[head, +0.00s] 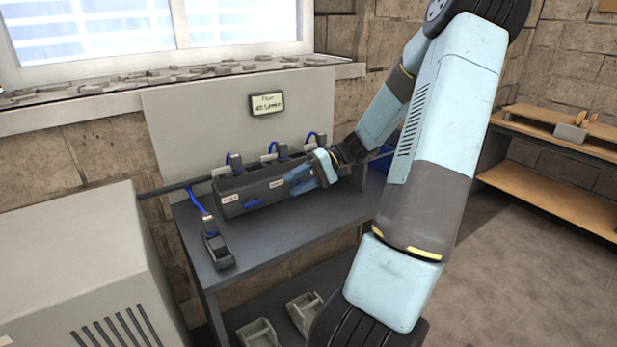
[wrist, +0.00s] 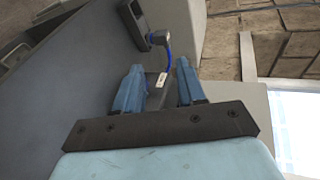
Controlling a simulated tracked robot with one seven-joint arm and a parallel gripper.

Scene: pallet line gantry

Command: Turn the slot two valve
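In the head view, a dark valve block (head: 245,190) with several slots stands on the grey table against the wall. White labels (head: 230,199) mark its front face, and a second label (head: 277,183) is beside my gripper. One blue valve handle (head: 253,203) shows low on the front between these labels. My gripper (head: 298,181) is at the front of the block, right of that handle, and hides part of the face. Any handle behind it is hidden. In the wrist view, my gripper (wrist: 158,82) has its blue fingers apart, with nothing clearly held between them.
Plugs with blue cables (head: 235,160) stand along the block's top; a cable with a white tag (wrist: 160,80) shows between my fingers. A loose dark connector (head: 217,250) lies on the table's left. A grey cabinet (head: 90,260) stands left. A sign (head: 267,103) hangs above.

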